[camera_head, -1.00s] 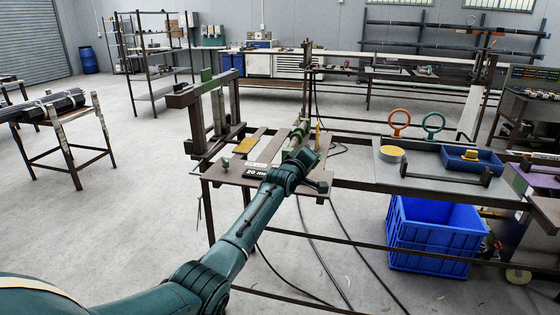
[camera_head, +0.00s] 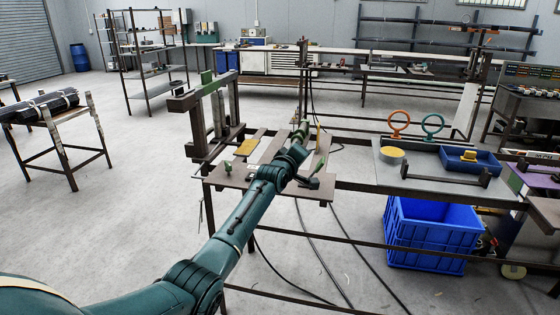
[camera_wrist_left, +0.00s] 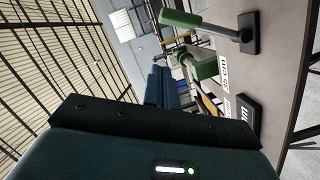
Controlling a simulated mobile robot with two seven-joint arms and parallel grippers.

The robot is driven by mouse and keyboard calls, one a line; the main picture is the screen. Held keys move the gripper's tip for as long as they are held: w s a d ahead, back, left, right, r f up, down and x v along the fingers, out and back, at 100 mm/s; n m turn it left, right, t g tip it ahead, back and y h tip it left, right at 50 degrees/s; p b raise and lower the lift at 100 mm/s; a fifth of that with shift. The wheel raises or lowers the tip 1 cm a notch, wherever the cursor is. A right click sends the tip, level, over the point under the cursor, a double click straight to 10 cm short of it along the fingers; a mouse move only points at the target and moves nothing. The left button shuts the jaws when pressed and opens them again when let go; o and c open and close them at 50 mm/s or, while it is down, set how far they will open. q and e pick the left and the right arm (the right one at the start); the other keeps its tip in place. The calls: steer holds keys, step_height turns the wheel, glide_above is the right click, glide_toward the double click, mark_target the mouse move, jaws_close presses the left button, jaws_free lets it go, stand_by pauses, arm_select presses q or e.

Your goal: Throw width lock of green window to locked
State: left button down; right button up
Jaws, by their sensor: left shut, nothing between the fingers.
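A lever with a green handle (camera_wrist_left: 182,19) on a dark foot (camera_wrist_left: 248,34) stands on the brown plate in the left wrist view. A smaller green piece (camera_wrist_left: 205,67) sits near white number labels in the wrist view. My left gripper (camera_wrist_left: 160,82) is shut and empty, apart from the lever and below its handle in that picture. In the head view my arm covers part of the plate. I cannot tell which lever belongs to the green window or its lock state.
The brown plate (camera_head: 236,180) also carries a small green knob (camera_head: 228,167) and a yellow piece (camera_head: 246,147). A dark frame (camera_head: 190,102) stands left. A grey tray table (camera_head: 388,178) with orange and green rings is at right, above a blue crate (camera_head: 430,239).

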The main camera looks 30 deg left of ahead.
arm_select(q)
steer(key=s+r, duration=0.1)
steer(key=s, duration=0.8)
steer(key=shift+s+d, duration=0.2)
steer(key=shift+s, duration=0.2)
steer(key=s+d+f+m+g+h, duration=0.15)
steer(key=s+d+f+m, duration=0.25)
steer(key=s+f, duration=0.45)
steer(key=s+d+f+m+g, duration=0.2)
steer(key=s+d+f+m, duration=0.3)
steer(key=f, duration=0.6)
steer(key=s+d+f+m+g, duration=0.1)
steer(key=s+d+f+m, duration=0.1)
steer(key=s, duration=0.5)
steer(key=s+d+f+m+h, duration=0.1)
steer(key=s+f, duration=0.3)
steer(key=s, duration=0.4)
steer(key=s+d+f+m+g+h, duration=0.1)
steer(key=s+d+f+m, duration=0.2)
steer(key=s, duration=0.5)
steer(key=shift+s+d+g, duration=0.25)
steer(key=shift+d+g, duration=0.1)
steer(key=shift+d, duration=0.15)
